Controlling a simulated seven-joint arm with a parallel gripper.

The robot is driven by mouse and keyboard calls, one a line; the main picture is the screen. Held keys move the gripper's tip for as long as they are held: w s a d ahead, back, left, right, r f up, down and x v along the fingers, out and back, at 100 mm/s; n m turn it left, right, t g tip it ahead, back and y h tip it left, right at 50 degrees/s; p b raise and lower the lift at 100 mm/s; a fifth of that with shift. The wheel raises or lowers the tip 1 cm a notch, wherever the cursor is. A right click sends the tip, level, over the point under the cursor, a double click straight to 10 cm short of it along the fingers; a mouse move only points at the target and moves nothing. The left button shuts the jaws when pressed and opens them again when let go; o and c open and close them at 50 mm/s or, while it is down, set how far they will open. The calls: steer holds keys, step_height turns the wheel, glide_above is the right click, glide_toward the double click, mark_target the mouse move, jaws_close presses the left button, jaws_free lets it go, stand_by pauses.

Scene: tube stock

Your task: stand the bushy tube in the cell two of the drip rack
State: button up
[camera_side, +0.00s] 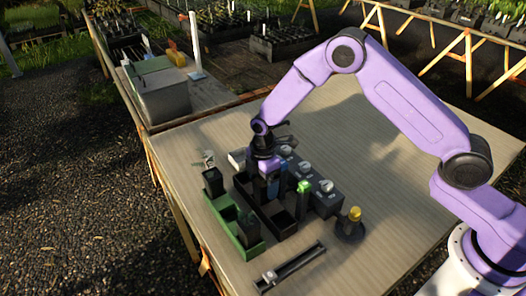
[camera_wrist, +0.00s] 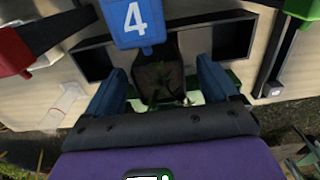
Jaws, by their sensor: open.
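My gripper (camera_wrist: 162,88) is open, with its blue fingers either side of a dark square tube with green leaves (camera_wrist: 158,80), which looks like the bushy tube. I cannot tell whether either finger touches it. In the side view my gripper (camera_side: 271,184) is low over a black rack with open cells (camera_side: 284,224). The rack also shows in the wrist view (camera_wrist: 92,62), with dark empty cells left and right of the tube. I cannot read cell numbers on it or tell whether this is the drip rack. In the side view my gripper hides the tube.
A green tray (camera_side: 224,220) with dark tubes (camera_side: 213,181) stands left of the rack. A blue tag marked 4 (camera_wrist: 134,20) is close to the tube. A dark box with pale knobs (camera_side: 325,200), a yellow-topped object (camera_side: 354,214) and a dark bar (camera_side: 291,267) lie around. The right tabletop is clear.

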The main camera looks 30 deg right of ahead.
step_height(320, 180, up, 15)
steer(key=shift+f, duration=0.15)
stand_by(0.5)
steer(key=s+d+r+m, duration=0.1)
steer(key=s+d+r, duration=0.15)
steer(key=s, duration=0.65)
steer(key=s+d+r+m, duration=0.15)
steer(key=s+r, duration=0.25)
steer(key=s, duration=0.5)
steer(key=s+d+m, duration=0.1)
steer(key=s+d, duration=0.3)
steer(key=s, duration=0.4)
steer(key=s+d+m, duration=0.2)
steer(key=s+d, duration=0.3)
steer(key=s, duration=0.3)
steer(key=shift+s, duration=0.35)
steer(key=shift+d+r, duration=0.1)
